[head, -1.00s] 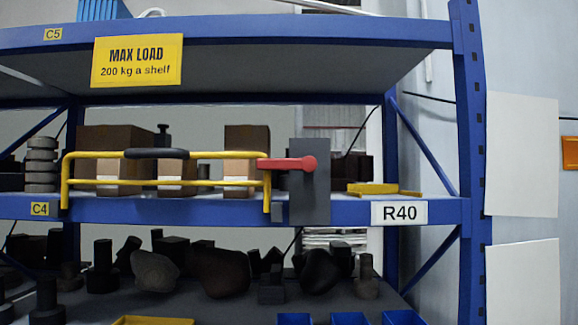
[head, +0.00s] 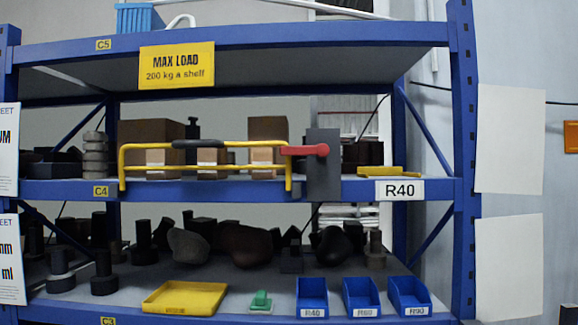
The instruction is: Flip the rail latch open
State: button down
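The rail latch is a red lever (head: 303,151) with a round pivot end on a dark grey upright plate (head: 322,170). It lies level, pointing left from the pivot, and its left end overlaps the right end of the yellow rail (head: 238,146). The rail runs across the front of the middle shelf, with a black grip sleeve (head: 197,144) on its top bar. My gripper does not show in the head view, so its opening and its distance from the lever cannot be seen.
Boxes (head: 152,138) stand behind the rail on the blue rack's middle shelf (head: 220,190). The lower shelf holds dark parts, a yellow tray (head: 185,298), a green item (head: 260,300) and blue bins (head: 361,297). The rack's right post (head: 463,170) stands right of the latch.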

aim_at(323, 151)
jog(key=k, duration=0.9)
jog(key=z, duration=0.55)
jog(key=i, duration=2.45)
jog(key=u, duration=0.6)
